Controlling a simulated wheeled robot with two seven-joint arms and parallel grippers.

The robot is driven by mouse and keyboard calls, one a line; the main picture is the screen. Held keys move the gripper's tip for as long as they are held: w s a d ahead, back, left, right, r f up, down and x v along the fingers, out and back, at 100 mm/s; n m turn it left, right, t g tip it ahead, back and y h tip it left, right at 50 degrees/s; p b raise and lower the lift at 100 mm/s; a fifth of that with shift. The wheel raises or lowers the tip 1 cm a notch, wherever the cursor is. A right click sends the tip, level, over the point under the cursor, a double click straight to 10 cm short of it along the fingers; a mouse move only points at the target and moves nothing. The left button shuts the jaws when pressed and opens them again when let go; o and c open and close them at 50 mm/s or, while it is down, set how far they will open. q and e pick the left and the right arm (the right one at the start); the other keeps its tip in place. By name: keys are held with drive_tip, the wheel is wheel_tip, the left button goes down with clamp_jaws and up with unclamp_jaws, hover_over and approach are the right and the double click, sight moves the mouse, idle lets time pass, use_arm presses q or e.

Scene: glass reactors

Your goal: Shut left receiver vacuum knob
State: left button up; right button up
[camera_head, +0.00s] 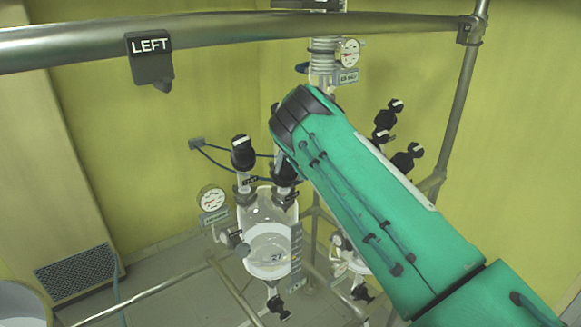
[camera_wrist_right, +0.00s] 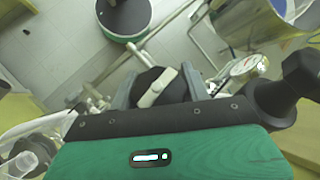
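The left receiver (camera_head: 268,235) is a clear glass vessel below the LEFT sign. A black knob with a white bar (camera_head: 242,150) stands at its upper left. Another black knob (camera_head: 285,170) is beside it, partly covered by my right arm. My right gripper (camera_wrist_right: 158,86) has one grey finger on each side of a round black knob with a slanted white bar (camera_wrist_right: 152,88). I cannot tell whether the fingers press on it, nor which knob is the vacuum one. In the head view my right wrist hides the fingers. My left gripper is out of view.
A gauge (camera_head: 212,199) sits left of the receiver, and another gauge (camera_head: 348,53) is above. Several more black knobs stand right of my arm, including one (camera_head: 396,106). A steel rail with a LEFT sign (camera_head: 150,48) crosses the top. A large black knob (camera_wrist_right: 290,90) is close to my right wrist.

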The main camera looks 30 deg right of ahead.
drive_tip(key=o, duration=0.3)
